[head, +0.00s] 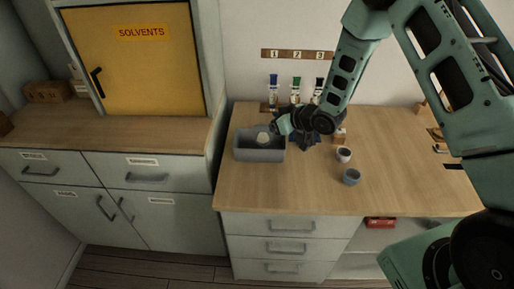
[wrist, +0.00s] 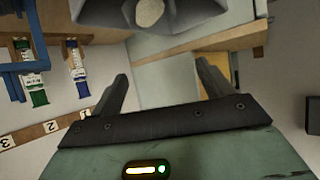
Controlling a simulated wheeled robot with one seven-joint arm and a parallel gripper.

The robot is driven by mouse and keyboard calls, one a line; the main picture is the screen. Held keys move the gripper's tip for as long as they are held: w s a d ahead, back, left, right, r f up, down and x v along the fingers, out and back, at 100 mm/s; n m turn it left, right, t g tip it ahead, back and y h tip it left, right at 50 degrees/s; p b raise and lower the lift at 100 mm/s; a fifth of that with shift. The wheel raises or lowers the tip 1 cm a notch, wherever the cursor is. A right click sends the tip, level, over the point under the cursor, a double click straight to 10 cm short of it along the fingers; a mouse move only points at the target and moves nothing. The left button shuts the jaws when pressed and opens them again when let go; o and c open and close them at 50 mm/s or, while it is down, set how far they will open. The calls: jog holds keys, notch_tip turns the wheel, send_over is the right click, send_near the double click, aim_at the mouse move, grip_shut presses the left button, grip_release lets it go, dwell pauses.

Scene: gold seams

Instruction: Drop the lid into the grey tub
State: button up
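The grey tub (head: 260,155) stands on the wooden counter, left of centre in the head view. A pale round piece, which looks like the lid (head: 263,137), shows within the tub's opening near its back side. In the wrist view the tub (wrist: 195,14) is at the top edge, partly cut off, with the pale lid (wrist: 150,12) inside its outline. My gripper (head: 275,128) is just above the tub's back right part. In the wrist view its two fingers (wrist: 162,70) are wide apart with nothing between them.
The counter's front (head: 290,195) is clear. A yellow solvents cabinet (head: 135,65) stands at left.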

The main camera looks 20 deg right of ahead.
jog(key=b+v, duration=0.2)
jog(key=v, duration=1.5)
jog(key=shift+s+b, duration=0.2)
jog(key=shift+b, duration=0.1)
jog(key=shift+d+r, duration=0.1)
jog(key=s+a+r+g+h, duration=0.1)
jog(key=s+a+g+h, duration=0.15)
jog(key=a, duration=0.45)
jog(key=s+a+r+g+h, duration=0.2)
jog(key=s+a, duration=0.3)
jog(key=s, duration=0.7)
jog(key=s+a+r+g+h, duration=0.2)
jog(key=s+a+g, duration=0.2)
jog(key=s, duration=0.9)
jog(key=shift+a+n+g, duration=0.35)
jog(key=shift+n+g, duration=0.05)
jog(key=shift+g, duration=0.35)
